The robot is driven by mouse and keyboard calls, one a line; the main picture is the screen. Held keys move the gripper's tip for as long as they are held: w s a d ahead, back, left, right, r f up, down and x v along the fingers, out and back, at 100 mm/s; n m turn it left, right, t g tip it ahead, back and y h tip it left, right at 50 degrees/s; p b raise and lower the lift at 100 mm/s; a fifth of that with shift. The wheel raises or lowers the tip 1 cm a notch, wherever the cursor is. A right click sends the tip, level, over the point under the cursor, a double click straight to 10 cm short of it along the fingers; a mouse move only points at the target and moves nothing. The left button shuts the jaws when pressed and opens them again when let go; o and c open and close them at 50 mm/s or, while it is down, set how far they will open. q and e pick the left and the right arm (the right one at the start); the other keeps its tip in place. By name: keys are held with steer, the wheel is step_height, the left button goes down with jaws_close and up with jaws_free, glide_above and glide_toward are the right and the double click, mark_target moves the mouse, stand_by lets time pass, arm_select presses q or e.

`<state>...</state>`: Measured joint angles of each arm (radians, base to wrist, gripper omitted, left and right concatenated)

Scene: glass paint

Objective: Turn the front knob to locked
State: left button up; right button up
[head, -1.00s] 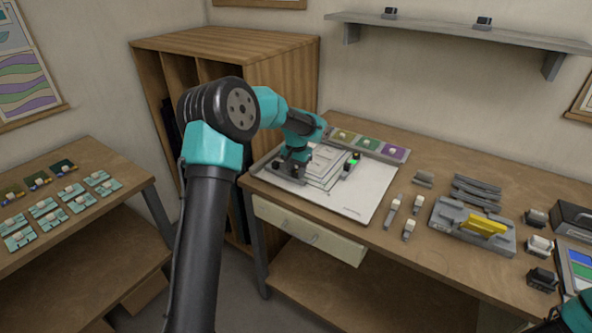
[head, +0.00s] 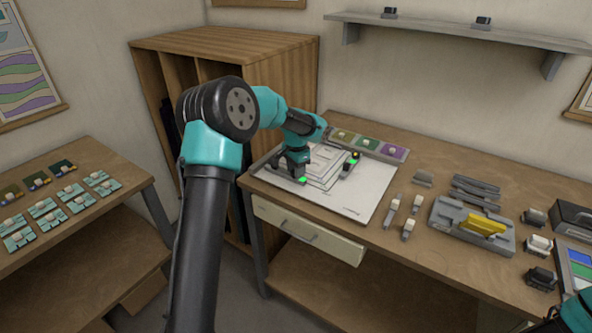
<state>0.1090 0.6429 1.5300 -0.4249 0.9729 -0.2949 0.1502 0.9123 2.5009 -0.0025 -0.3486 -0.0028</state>
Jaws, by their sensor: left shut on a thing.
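My left gripper (head: 293,169) is at the left front of the white board (head: 368,193) on the workbench. It points down and is shut on a small dark part there, which looks like the front knob and is mostly hidden by the fingers. A small green mark (head: 302,180) shows at the front of the fingers. A second dark fitting (head: 349,166) with a green mark stands at the back right of the stacked pale frame (head: 322,168). My right gripper is out of view; only a bit of my right arm shows in the bottom right corner.
A grey tray of coloured tiles (head: 369,146) lies behind the board. Several small pale tools (head: 392,209), a grey fixture with a yellow block (head: 474,225) and dark clamps stand to the right. A side table (head: 78,240) holds teal tiles at left.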

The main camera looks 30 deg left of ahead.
arm_select(q)
steer(key=o, duration=0.9)
step_height(320, 180, up, 18)
steer(key=shift+f, duration=0.25)
stand_by(0.4)
